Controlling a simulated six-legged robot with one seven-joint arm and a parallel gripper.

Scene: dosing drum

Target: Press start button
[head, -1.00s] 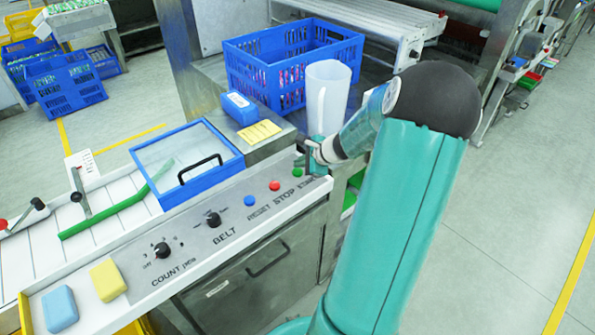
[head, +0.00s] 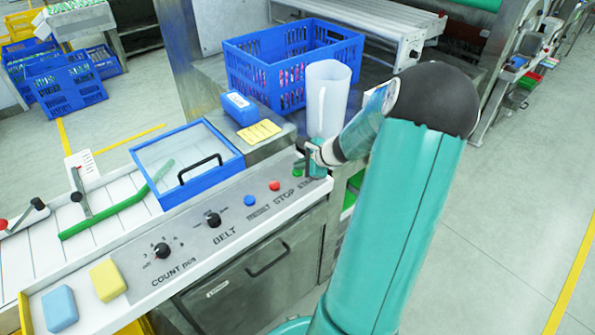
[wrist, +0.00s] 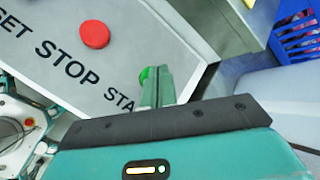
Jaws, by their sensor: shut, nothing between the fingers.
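The green start button (wrist: 146,78) is on the grey control panel (wrist: 125,30), above the partly covered word START. My gripper (wrist: 160,75) is shut and empty, and its fingertips overlap the button's right side in the wrist view. I cannot tell whether they touch it. In the head view my gripper (head: 306,163) is at the panel's right end, and a bit of the green button (head: 298,167) shows beside the fingers.
The red stop button (head: 274,186) and blue reset button (head: 250,200) lie left of my gripper. A tall translucent jug (head: 327,95) stands close behind it. A blue crate (head: 255,75) and a yellow note (head: 259,130) are farther back.

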